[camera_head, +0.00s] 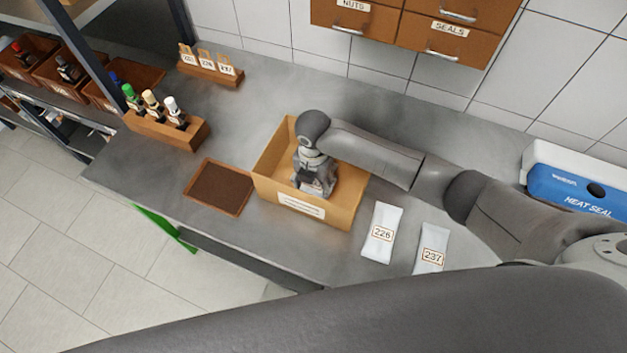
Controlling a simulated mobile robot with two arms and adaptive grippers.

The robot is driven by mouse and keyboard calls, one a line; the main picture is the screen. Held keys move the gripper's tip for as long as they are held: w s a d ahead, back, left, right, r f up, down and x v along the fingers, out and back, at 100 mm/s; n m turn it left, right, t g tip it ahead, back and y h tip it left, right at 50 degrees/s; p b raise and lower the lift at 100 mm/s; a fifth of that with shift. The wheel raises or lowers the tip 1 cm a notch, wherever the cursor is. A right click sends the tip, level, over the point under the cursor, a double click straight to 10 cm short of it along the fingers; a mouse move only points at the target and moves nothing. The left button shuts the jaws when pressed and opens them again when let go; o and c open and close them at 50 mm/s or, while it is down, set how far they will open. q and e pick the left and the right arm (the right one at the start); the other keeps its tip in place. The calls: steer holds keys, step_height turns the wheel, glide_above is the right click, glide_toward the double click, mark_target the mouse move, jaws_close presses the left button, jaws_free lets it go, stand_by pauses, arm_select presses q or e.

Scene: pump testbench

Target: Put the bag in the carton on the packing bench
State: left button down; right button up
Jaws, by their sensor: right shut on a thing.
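The open cardboard carton (335,217) stands on the grey packing bench (125,172), with a white label on its front wall. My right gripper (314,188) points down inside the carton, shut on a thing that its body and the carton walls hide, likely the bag. Two white bags lie flat on the bench right of the carton: one labelled 226 (382,232) and one labelled 237 (431,248). Both are clear of my right gripper. My left gripper is not in view.
A brown mat or tray (218,187) lies left of the carton. A wooden bottle rack (165,130) and a card holder (211,68) stand further left. A blue heat sealer (575,187) is at the right. Drawers (455,35) hang above the bench.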

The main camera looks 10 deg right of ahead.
mark_target(314, 185)
steer(key=shift+f, duration=0.1)
steer(key=o, duration=1.2)
steer(key=shift+c, duration=0.2)
step_height(314, 185, up, 12)
steer(key=b, duration=0.2)
